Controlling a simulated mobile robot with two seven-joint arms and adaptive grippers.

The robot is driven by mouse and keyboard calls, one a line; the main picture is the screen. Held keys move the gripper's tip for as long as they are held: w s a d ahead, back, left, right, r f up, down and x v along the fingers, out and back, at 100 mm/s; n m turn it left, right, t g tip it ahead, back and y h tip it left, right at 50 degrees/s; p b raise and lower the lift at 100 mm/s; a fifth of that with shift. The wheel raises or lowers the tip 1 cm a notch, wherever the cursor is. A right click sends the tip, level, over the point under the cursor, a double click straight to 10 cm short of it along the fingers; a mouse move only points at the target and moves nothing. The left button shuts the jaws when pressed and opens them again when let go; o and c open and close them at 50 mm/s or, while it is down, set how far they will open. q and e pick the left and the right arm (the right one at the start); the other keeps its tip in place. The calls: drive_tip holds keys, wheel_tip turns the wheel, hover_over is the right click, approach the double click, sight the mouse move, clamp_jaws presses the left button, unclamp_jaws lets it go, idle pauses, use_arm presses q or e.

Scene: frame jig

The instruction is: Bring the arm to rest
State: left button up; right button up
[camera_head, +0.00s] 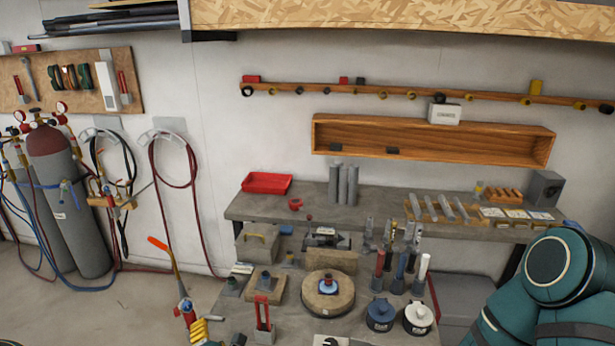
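My teal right arm (545,285) shows at the lower right corner, in front of the right end of the workbench. Only its upper links are in the picture, and its gripper is outside the frame. My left gripper is not in view. Neither gripper is seen near any object.
A grey workbench (385,212) holds a red tray (267,183). A lower work surface in front carries a round wooden block (327,296), a blue pot (380,314), a white pot (418,317) and several tools. Gas cylinders (57,200) stand left. Floor (125,305) is clear lower left.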

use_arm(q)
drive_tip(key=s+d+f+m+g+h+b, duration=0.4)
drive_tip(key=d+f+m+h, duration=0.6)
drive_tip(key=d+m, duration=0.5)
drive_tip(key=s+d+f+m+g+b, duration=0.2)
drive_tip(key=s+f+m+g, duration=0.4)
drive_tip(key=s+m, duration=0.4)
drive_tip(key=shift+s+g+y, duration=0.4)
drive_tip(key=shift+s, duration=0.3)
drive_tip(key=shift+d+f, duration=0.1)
